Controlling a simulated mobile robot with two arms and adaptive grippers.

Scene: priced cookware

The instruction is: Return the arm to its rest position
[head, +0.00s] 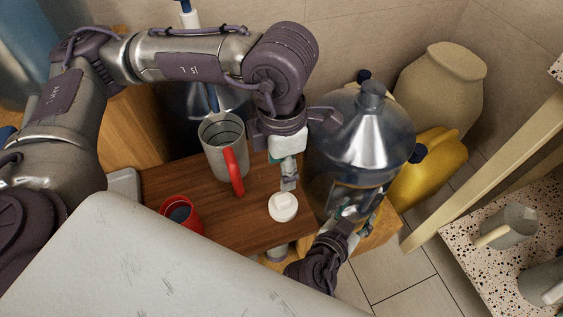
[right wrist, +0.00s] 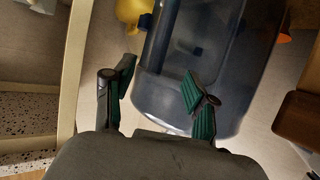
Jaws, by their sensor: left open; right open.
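My left gripper (head: 287,170) hangs open over the brown wooden board, seen edge-on, just above a round white lid-like piece (head: 283,207). My left arm reaches across the top of the head view. My right gripper (head: 357,222) is open beside the lower front of a large clear bottle (head: 362,135). In the right wrist view the green-padded fingers (right wrist: 158,95) are spread apart, with the bottle (right wrist: 225,55) in front of the right finger. Whether they touch it I cannot tell.
A metal mug with a red handle (head: 220,150) and a red cup (head: 181,214) stand on the wooden board (head: 255,236). A yellow jug (head: 430,170) and a beige jar (head: 440,85) stand behind the bottle. A speckled shelf (head: 480,250) holds mugs at right. The floor (head: 405,275) is clear.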

